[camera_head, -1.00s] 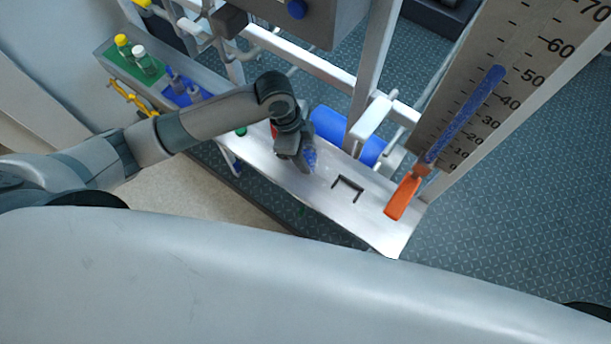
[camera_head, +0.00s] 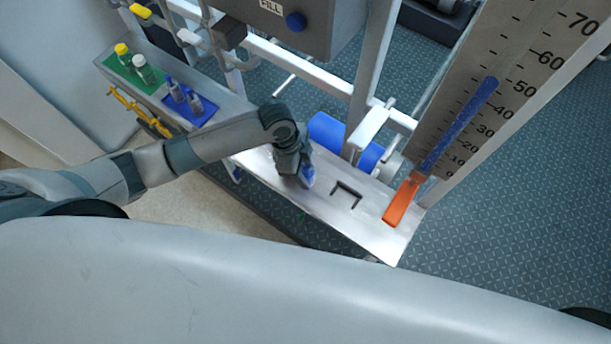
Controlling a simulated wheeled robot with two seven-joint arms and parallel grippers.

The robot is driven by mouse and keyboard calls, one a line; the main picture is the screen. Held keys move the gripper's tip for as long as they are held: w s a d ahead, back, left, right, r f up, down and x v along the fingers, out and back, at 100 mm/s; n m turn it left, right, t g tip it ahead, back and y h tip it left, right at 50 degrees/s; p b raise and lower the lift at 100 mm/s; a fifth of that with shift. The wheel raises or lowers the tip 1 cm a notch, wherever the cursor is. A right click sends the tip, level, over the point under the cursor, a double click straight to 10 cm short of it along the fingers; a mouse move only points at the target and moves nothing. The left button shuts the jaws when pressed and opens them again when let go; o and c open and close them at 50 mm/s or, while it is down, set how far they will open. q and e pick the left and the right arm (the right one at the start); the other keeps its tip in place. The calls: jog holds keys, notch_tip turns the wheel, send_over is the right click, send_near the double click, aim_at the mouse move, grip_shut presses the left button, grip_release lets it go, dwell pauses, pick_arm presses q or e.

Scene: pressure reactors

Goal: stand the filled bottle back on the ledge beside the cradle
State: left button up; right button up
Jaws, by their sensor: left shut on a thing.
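My left gripper (camera_head: 303,178) is shut on a bottle with blue contents (camera_head: 309,174), mostly hidden by the fingers and the wrist. It is over the pale metal ledge (camera_head: 377,222), to the left of a dark U-shaped bracket (camera_head: 346,190) that looks like the cradle. The bottle looks close to upright and low over the ledge. I cannot tell whether its base touches the surface. My right gripper is not in view.
A blue cylinder (camera_head: 326,130) lies behind the ledge. Capped bottles stand on a green mat (camera_head: 121,73), and small bottles on a blue mat (camera_head: 202,117), at the left.

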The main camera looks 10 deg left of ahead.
pick_arm(q)
notch_tip(320, 180, down, 3)
jog(key=shift+f+p, duration=0.2)
jog(key=shift+p, duration=0.15)
jog(key=shift+f, duration=0.35)
jog(key=shift+f, duration=0.15)
jog(key=o, duration=1.3)
jog(key=shift+r, duration=0.2)
jog(key=b+v, duration=0.1)
jog(key=v, duration=1.1)
jog(key=shift+b, duration=0.3)
